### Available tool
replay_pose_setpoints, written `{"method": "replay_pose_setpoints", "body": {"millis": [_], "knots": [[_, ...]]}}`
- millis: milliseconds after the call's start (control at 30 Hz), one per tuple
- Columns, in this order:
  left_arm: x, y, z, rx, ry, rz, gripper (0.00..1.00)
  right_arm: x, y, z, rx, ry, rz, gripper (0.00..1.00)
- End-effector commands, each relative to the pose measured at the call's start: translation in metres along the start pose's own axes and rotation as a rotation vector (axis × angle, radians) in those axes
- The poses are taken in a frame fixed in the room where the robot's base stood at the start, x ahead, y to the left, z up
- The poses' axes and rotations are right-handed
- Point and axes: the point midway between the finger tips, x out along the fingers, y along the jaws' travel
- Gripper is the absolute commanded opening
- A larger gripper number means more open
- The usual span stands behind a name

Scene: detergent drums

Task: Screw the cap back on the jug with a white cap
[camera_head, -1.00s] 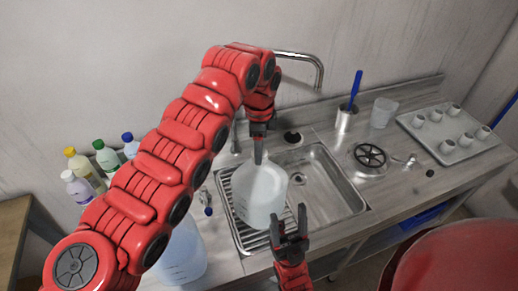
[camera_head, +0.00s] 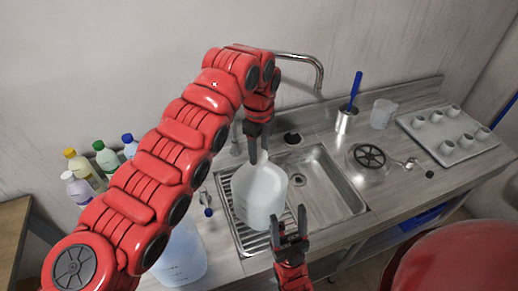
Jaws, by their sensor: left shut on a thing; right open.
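A pale, translucent white jug (camera_head: 262,195) is over the ribbed drainboard at the left of the sink, slightly tilted. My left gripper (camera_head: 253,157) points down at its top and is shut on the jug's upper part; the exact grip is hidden. I cannot make out a separate white cap on the jug or in the gripper. My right gripper (camera_head: 290,228) is open and empty, fingers pointing up, just in front of the jug's lower right side. I cannot tell whether it touches the jug.
A large bluish container (camera_head: 182,258) stands at front left, partly behind my arm. Several capped bottles (camera_head: 106,158) stand at the left. The sink basin (camera_head: 335,190) is empty. A tray (camera_head: 470,150) of small cups lies at the right, near a clear beaker (camera_head: 382,113).

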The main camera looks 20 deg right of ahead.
Motion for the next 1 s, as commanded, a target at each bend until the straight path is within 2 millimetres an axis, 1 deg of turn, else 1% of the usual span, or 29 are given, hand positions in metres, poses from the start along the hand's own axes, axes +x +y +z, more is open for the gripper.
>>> {"method": "replay_pose_setpoints", "body": {"millis": [67,300,400,633,667,700,733,767,1000], "knots": [[0.0006,0.0004,0.0002,0.033,0.001,0.002,0.03,0.0002,0.0,0.0,0.0,0.0,0.0,0.6],[0.0005,-0.0001,-0.0001,0.387,0.003,0.002,0.03,0.003,0.0001,-0.0005,0.0,0.0,0.0,0.6],[0.0008,-0.0002,-0.0002,0.476,0.004,0.002,0.03,0.0034,0.0002,-0.0006,0.0,0.0,0.0,0.6],[0.0012,-0.0002,-0.0002,0.498,0.004,0.002,0.03,0.0032,0.0002,-0.0006,0.0,0.0,0.0,0.6],[0.0012,-0.0002,-0.0002,0.498,0.004,0.002,0.56,0.0032,0.0002,-0.0006,0.0,0.0,0.0,0.6],[0.0012,-0.0001,-0.0002,0.498,0.004,0.002,0.63,0.0032,0.0002,-0.0005,0.0,0.0,0.0,0.6],[0.0011,-0.0002,-0.0002,0.498,0.004,0.002,0.68,0.0031,0.0002,-0.0005,0.0,0.0,0.0,0.6],[0.0011,-0.0002,-0.0002,0.497,0.004,0.002,0.71,0.0032,0.0002,-0.0006,0.0,0.0,0.0,0.6],[0.0006,-0.0004,-0.0003,0.497,0.004,0.001,0.71,0.0033,0.0002,-0.0006,0.0,0.0,0.0,0.6]]}}
